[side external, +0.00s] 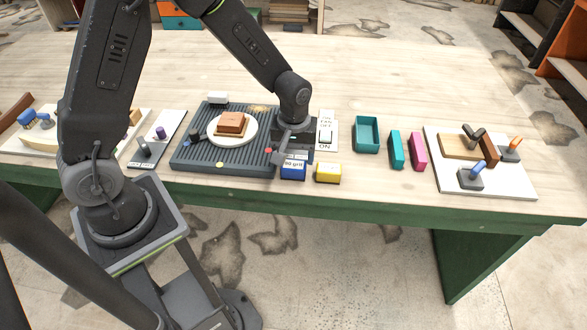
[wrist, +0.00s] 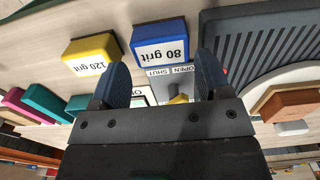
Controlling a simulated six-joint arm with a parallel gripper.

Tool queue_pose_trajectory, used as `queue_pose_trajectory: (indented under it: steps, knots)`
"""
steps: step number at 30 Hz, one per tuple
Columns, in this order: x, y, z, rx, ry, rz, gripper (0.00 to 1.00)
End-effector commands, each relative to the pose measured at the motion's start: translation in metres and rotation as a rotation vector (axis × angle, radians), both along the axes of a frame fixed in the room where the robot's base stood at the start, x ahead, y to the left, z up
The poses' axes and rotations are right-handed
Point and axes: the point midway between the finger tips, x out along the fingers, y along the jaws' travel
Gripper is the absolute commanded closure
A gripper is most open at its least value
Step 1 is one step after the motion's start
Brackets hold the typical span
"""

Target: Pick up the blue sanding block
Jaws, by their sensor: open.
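The blue sanding block (side external: 293,172), with a white "80 grit" label, lies near the front edge of the workbench. In the wrist view the blue block (wrist: 160,42) shows upside down, beyond and between my fingertips. My gripper (wrist: 162,72) is open and nothing is between its fingers. In the side view my gripper (side external: 287,152) is just behind and above the blue block and hides part of its top. Whether a finger touches the block cannot be told. A yellow block (side external: 328,174) marked "120 grit" (wrist: 92,58) lies beside it, a small gap away.
A dark grooved panel (side external: 190,158) carries a white disc (side external: 213,138) with a brown block (side external: 232,124). A switch plate (side external: 327,134) stands behind the yellow block. A teal tray (side external: 367,134), a teal block (side external: 396,150) and a pink block (side external: 417,152) lie right.

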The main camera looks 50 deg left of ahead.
Motion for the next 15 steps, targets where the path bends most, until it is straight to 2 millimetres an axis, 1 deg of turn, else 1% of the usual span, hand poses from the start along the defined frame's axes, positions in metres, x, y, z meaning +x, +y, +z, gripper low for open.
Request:
queue_pose_trajectory:
  steps: [1,6,9,15]
  knots:
    - [-0.002,0.000,-0.010,0.000,0.006,0.000,0.30]
    - [-0.002,0.000,-0.033,-0.001,0.004,0.000,0.30]
    - [-0.002,0.000,-0.038,-0.001,0.002,0.000,0.30]
    - [-0.002,0.000,-0.039,-0.001,0.001,0.000,0.30]
